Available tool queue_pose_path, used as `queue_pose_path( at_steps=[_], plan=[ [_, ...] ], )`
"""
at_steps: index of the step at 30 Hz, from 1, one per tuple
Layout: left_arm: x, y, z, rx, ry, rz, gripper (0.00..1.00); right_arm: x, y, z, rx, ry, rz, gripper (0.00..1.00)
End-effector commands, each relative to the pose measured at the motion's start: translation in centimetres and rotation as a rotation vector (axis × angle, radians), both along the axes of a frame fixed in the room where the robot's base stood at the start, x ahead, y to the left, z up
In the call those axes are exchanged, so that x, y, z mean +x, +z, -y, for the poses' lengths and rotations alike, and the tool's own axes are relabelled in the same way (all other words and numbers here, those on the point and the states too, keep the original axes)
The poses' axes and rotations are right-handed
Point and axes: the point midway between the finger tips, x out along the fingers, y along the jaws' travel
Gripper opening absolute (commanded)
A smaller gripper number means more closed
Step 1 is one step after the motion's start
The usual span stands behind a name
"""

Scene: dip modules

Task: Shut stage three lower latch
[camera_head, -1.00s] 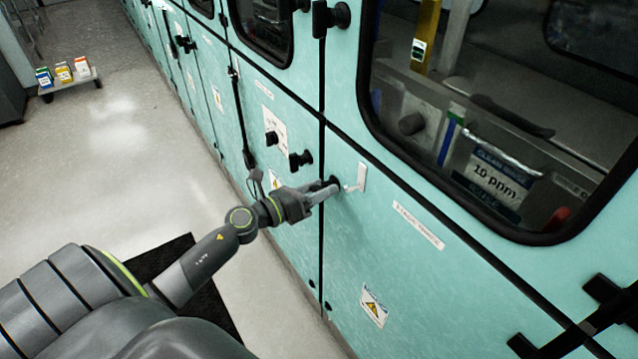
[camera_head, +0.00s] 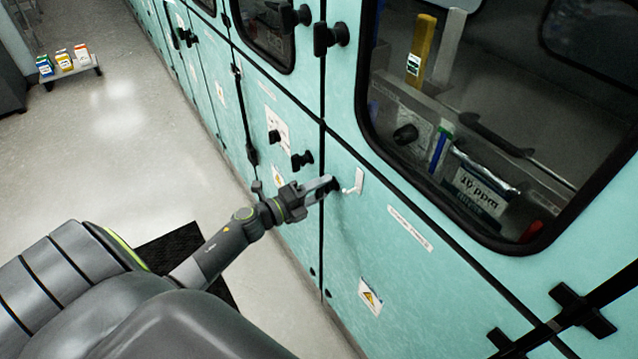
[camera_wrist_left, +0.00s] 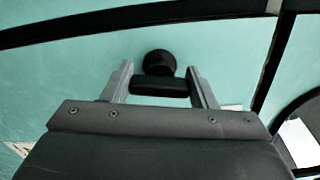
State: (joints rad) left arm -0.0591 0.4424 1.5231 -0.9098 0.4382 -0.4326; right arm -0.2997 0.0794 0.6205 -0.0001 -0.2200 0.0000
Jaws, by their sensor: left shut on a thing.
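The lower latch is a black knob (camera_wrist_left: 158,62) with a black bar handle (camera_wrist_left: 160,88) on the teal panel. My left gripper (camera_head: 328,186) is at this latch, beside the pale bracket (camera_head: 357,181) on the panel. In the left wrist view the fingers of my left gripper (camera_wrist_left: 160,80) are on either side of the bar, shut on it. In the head view the fingers largely hide the latch. The lower panel carries a white label (camera_head: 410,228), too small to read surely. My right gripper is not in view.
Other black latches (camera_head: 302,159) sit up and left along the teal cabinet wall. A large window (camera_head: 480,130) lies above the lower panel. A black hinge-like fitting (camera_head: 583,309) is at lower right.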

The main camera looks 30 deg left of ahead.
Motion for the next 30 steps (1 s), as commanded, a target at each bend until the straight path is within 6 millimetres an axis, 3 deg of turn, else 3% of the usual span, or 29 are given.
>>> queue_pose_path(
  at_steps=[12, 29, 30],
  plan=[
    [0.0, 0.1, 0.0, -0.173, 0.0, -0.071, 0.3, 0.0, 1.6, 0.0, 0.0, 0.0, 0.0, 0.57],
    [0.0, -0.1, 0.0, -0.197, 0.0, -0.08, 0.3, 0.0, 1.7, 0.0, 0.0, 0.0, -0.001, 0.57],
    [0.0, -0.1, 0.0, -0.197, 0.0, -0.08, 0.58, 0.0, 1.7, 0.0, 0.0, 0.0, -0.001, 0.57]
  ],
)
